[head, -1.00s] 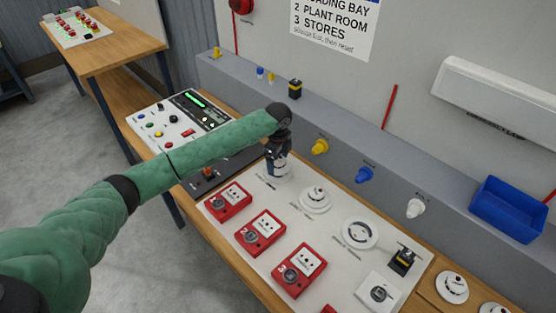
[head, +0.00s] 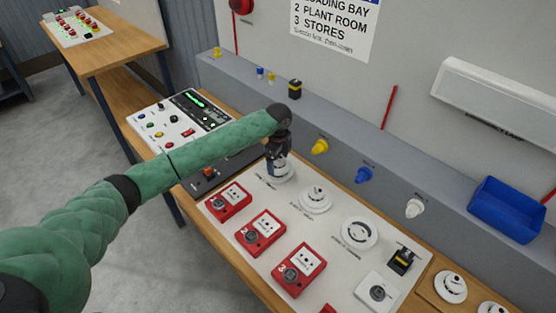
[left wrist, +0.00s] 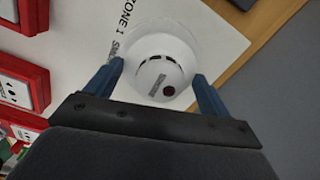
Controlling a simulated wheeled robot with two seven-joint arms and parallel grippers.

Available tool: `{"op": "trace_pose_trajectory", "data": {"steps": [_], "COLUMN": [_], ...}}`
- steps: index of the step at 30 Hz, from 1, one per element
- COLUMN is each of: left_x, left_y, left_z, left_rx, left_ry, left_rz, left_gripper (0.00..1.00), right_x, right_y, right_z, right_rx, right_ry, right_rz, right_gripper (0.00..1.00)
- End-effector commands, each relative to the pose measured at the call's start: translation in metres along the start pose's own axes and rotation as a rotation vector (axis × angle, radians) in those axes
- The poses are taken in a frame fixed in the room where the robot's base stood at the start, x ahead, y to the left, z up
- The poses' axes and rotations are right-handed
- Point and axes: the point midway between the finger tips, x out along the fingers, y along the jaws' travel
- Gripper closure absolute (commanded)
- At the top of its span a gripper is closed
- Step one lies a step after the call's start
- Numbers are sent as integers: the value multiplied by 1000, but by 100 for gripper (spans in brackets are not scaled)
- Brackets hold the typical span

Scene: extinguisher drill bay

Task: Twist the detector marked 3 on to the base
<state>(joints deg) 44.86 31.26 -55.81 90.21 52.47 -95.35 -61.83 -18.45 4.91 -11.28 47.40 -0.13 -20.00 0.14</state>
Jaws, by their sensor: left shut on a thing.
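My left gripper (head: 278,172) points down at the far left end of the white panel. In the left wrist view its blue fingers (left wrist: 160,90) are shut on the sides of a round white detector (left wrist: 160,68), which sits at the place lettered ZONE 1. The detector's small label is too blurred to read. My right gripper is not seen.
Several red call points (head: 262,232) stand in a row along the panel's near side. A black and yellow block (head: 401,261) stands right of the empty base. A control box (head: 185,120) is at the left. A blue bin (head: 505,209) sits on the grey ledge.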

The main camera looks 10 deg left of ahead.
Motion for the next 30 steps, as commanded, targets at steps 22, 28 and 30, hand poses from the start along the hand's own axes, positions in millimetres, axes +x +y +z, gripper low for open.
{"op": "trace_pose_trajectory", "data": {"steps": [22, 28, 30], "left_x": [8, 10, 11], "left_y": [0, 0, 0], "left_z": [0, 0, 0], "left_rx": [0, 0, 0], "left_ry": [0, 0, 0], "left_rz": [0, 0, 0], "left_gripper": [43, 43, 43], "right_x": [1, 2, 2], "right_y": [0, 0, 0], "right_z": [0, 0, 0], "right_rx": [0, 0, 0], "right_ry": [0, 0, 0], "right_rz": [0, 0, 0], "right_gripper": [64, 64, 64]}}
